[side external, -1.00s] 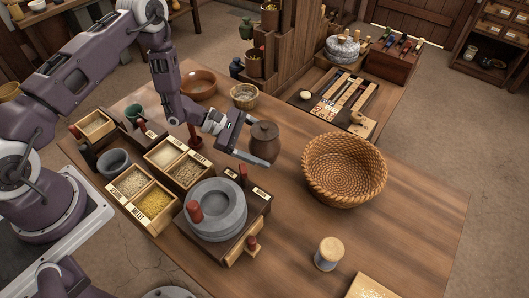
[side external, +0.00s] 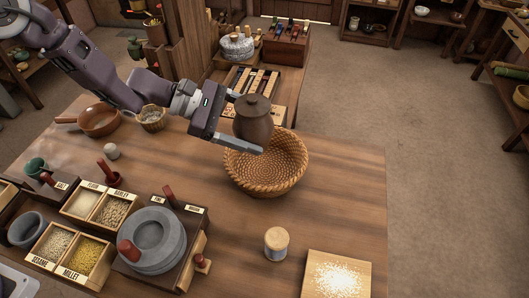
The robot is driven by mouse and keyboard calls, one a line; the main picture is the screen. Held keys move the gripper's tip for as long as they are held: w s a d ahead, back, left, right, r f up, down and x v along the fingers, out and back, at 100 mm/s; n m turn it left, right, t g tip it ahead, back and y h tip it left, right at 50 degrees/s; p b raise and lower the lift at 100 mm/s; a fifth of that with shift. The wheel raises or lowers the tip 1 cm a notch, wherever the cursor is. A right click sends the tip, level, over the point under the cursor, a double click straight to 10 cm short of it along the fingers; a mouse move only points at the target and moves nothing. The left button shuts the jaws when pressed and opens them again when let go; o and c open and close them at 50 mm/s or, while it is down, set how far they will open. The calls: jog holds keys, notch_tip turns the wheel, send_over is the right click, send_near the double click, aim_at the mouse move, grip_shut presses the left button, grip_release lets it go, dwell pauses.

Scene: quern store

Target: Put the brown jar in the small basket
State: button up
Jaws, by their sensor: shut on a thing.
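The brown jar (side external: 253,125) is lidded and roughly upright. My gripper (side external: 249,122) is shut on it, one finger in front of its lower part. The jar overlaps the back left of the large woven basket (side external: 287,177) in the side external view and appears raised; its exact height above the rim is hard to judge. A much smaller woven basket (side external: 152,122) stands further left at the back of the table, beside the brown bowl. The jar is well to the right of this small basket.
Grain boxes (side external: 83,222) and a grey quern (side external: 153,240) fill the front left. A lidded canister (side external: 276,244) and a board with pale grain (side external: 337,274) stand in front. The table's middle is clear.

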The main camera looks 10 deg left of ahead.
notch_tip(320, 180, down, 9)
jog(key=d, duration=0.1)
jog(key=shift+d+f, duration=0.15)
jog(key=shift+d, duration=0.05)
jog(key=shift+f, duration=0.1)
jog(key=shift+f, duration=0.5)
jog(key=o, duration=1.9)
jog(key=r+v, duration=0.1)
jog(key=v, duration=1.1)
